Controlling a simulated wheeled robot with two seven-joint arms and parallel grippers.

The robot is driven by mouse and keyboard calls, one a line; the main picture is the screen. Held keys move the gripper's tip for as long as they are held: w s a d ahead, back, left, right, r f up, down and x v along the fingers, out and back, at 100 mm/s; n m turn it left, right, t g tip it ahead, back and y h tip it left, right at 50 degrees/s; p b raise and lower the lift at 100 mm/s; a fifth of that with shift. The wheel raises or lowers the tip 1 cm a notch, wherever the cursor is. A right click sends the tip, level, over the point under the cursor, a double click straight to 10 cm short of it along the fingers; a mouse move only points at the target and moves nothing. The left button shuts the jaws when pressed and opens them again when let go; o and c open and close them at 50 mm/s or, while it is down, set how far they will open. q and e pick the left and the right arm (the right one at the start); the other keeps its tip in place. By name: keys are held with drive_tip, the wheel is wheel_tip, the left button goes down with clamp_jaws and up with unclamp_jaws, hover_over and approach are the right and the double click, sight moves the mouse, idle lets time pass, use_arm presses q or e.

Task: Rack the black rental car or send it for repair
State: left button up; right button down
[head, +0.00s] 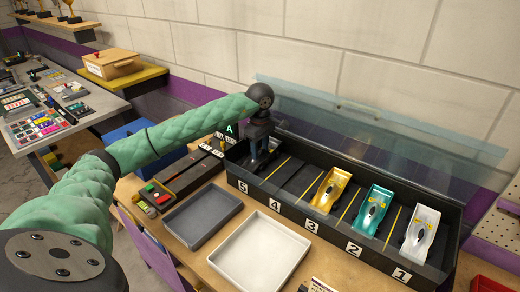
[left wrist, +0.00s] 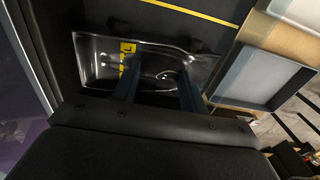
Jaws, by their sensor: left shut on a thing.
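The black rental car (left wrist: 97,58) is glossy with a yellow marking and lies between my left gripper's fingers in the left wrist view. My left gripper (head: 260,155) is shut on it, down inside the left end of the black slotted rack (head: 340,238), at slot 5. In the head view the car is mostly hidden by the gripper and the rack wall; I cannot tell whether it touches the slot floor. The fingers also show in the left wrist view (left wrist: 158,95). My right gripper is not in view.
A gold car (head: 330,188) is in slot 3, a teal car (head: 372,212) in slot 2 and a white car (head: 421,235) in slot 1. Slot 4 looks empty. A clear lid (head: 380,125) stands raised behind. A grey tray (head: 203,218) and white tray (head: 258,255) sit in front, empty.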

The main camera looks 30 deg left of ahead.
use_arm(q)
drive_tip(key=shift+f+b, duration=0.55)
drive_tip(key=shift+b, duration=0.65)
idle(1.2)
drive_tip(key=o, duration=1.2)
drive_tip(key=shift+c, duration=0.2)
drive_tip(key=shift+r, duration=0.1)
wheel_tip(320, 180, up, 10)
drive_tip(key=p, duration=0.2)
idle(0.7)
drive_tip(key=shift+s, duration=0.1)
idle(0.5)
